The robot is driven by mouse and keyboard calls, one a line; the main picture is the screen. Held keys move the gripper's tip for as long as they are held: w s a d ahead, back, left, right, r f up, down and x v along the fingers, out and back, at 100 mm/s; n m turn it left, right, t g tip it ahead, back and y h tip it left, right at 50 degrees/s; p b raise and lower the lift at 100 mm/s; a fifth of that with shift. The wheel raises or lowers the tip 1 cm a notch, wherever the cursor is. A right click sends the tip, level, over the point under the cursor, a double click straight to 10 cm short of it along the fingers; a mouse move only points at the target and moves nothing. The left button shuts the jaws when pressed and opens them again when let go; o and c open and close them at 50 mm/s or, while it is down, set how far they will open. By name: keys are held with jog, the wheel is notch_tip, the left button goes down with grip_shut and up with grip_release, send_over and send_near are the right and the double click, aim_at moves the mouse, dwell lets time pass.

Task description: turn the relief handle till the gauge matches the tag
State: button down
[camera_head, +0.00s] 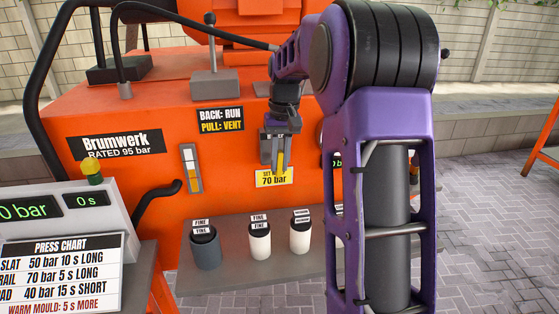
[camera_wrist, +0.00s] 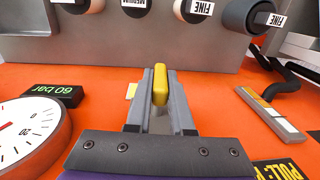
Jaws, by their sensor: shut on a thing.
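The yellow relief handle (camera_wrist: 160,85) stands between my gripper's fingers (camera_wrist: 159,95) in the wrist view, and they are shut on it. In the head view my gripper (camera_head: 276,158) reaches down in front of the orange press, with a bit of yellow handle at its fingers. The yellow set tag (camera_head: 274,179) reads 70 bar. The round gauge (camera_wrist: 30,132) is partly cut off at the left of the wrist view, upside down, with a red needle. The small green display (camera_wrist: 52,93) above it, inverted, appears to read 60 bar. My arm hides most of the gauge and display in the head view.
Several labelled cups (camera_head: 260,240) stand on the grey shelf (camera_head: 235,277) below the handle. A black lever (camera_head: 160,200) and a level strip (camera_head: 191,168) are to the left. A control box with a press chart (camera_head: 62,272) stands at the lower left.

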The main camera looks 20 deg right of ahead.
jog(key=y+p, duration=0.2)
jog(key=y, duration=0.1)
jog(key=shift+d+t, duration=0.25)
jog(key=shift+t, duration=0.05)
jog(key=y, duration=0.3)
jog(key=shift+d+f+t+y+p, duration=0.1)
jog(key=shift+d+t+y+p, duration=0.05)
jog(key=shift+t+y+p, duration=0.2)
jog(key=y, duration=0.1)
jog(key=t+y, duration=0.1)
jog(key=y, duration=0.3)
jog(key=shift+d+f, duration=0.15)
jog(key=shift+f, duration=0.15)
jog(key=shift+t+y+b, duration=0.45)
jog(key=shift+y+b, duration=0.2)
jog(key=shift+y, duration=1.1)
jog(key=shift+s, duration=0.1)
jog(key=c, duration=0.8)
grip_release()
jog(key=shift+f, duration=0.1)
